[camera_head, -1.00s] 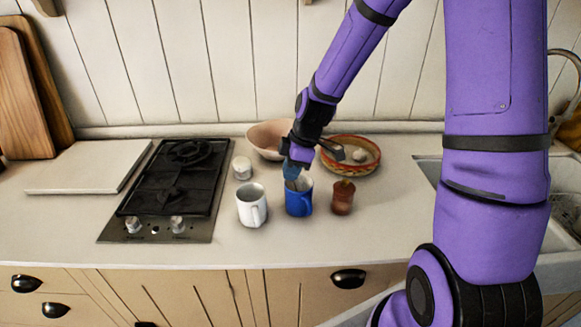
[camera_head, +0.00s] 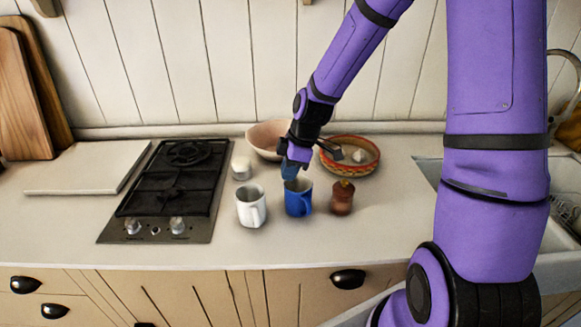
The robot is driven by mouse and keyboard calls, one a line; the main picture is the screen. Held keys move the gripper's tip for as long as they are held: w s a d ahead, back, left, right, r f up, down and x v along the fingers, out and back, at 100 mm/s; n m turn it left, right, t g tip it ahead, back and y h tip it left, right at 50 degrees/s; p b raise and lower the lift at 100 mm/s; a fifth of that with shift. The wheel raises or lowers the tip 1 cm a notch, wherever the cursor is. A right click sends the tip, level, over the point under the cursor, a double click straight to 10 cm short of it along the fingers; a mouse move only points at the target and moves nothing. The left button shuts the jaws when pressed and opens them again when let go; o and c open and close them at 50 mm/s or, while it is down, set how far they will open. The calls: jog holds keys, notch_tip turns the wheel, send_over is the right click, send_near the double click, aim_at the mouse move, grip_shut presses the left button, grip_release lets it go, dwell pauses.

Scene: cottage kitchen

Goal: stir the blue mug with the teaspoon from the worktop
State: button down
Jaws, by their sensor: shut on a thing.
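The blue mug (camera_head: 299,200) stands upright on the worktop, between a white mug and a small brown jar. My gripper (camera_head: 290,172) is right above the blue mug's rim, pointing down, with its blue fingertips close to the opening. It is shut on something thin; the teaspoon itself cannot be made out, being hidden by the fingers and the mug. Whether its bowl touches the inside of the mug cannot be told from here.
The white mug (camera_head: 250,206) stands close on the left and the brown jar (camera_head: 342,198) close on the right. The hob (camera_head: 170,190) lies left; the worktop's front strip is clear.

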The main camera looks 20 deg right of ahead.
jog(key=shift+s+d, duration=0.4)
jog(key=shift+d, duration=0.35)
jog(key=shift+w+a, duration=0.3)
jog(key=shift+a, duration=0.35)
jog(key=shift+s+d, duration=0.3)
jog(key=shift+d, duration=0.15)
notch_tip(320, 180, up, 15)
jog(key=w, duration=0.1)
dwell(1.5)
